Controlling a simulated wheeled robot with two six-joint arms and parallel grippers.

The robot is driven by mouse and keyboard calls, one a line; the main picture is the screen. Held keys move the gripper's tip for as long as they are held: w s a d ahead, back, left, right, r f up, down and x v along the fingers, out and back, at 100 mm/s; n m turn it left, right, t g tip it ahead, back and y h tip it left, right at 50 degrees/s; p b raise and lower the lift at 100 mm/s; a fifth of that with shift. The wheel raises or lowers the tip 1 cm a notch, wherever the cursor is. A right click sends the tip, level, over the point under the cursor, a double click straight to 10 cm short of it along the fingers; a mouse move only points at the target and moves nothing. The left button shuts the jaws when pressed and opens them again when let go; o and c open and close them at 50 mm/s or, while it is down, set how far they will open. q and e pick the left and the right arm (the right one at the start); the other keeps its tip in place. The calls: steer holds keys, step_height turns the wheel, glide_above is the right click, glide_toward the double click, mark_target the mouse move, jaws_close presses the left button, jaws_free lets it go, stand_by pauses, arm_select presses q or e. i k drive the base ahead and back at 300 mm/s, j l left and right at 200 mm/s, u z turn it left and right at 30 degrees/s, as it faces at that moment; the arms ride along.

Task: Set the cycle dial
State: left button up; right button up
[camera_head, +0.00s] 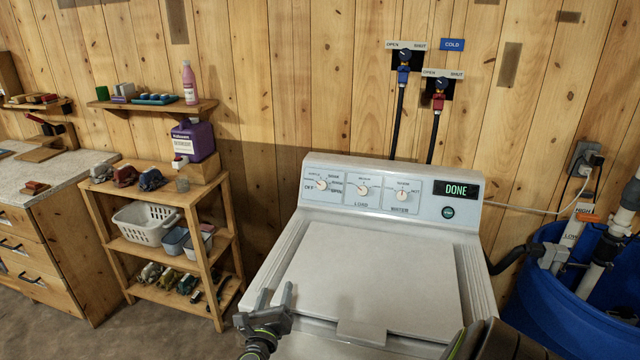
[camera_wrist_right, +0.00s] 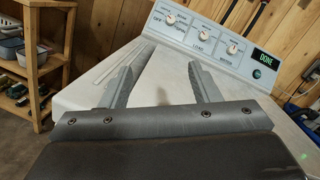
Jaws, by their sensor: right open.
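The cycle dial (camera_head: 321,184) is the leftmost of three round pale knobs on the white washing machine's back panel. Words around it include OFF and SPIN; its exact pointer setting is too small to tell. It also shows at the top of the right wrist view (camera_wrist_right: 170,19). My right gripper (camera_head: 275,294) is open and empty over the front left of the machine's lid, well apart from the dial. In the right wrist view its two fingers (camera_wrist_right: 167,60) are spread, with the panel beyond them. My left gripper is not in view.
The load dial (camera_head: 362,190) and water dial (camera_head: 402,195) sit right of the cycle dial. The display (camera_head: 457,189) reads DONE, above a round green button (camera_head: 448,212). The closed lid (camera_head: 375,270) is clear. A wooden shelf (camera_head: 160,190) stands left, a blue tub (camera_head: 560,300) right.

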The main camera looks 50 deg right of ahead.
mark_target(321, 185)
steer(key=i+l, duration=0.15)
steer(key=l, duration=0.2)
steer(key=i+l, duration=0.1)
steer(key=l, duration=0.25)
steer(key=i+l, duration=0.15)
steer(key=l, duration=0.15)
steer(key=i+l, duration=0.15)
steer(key=l, duration=0.2)
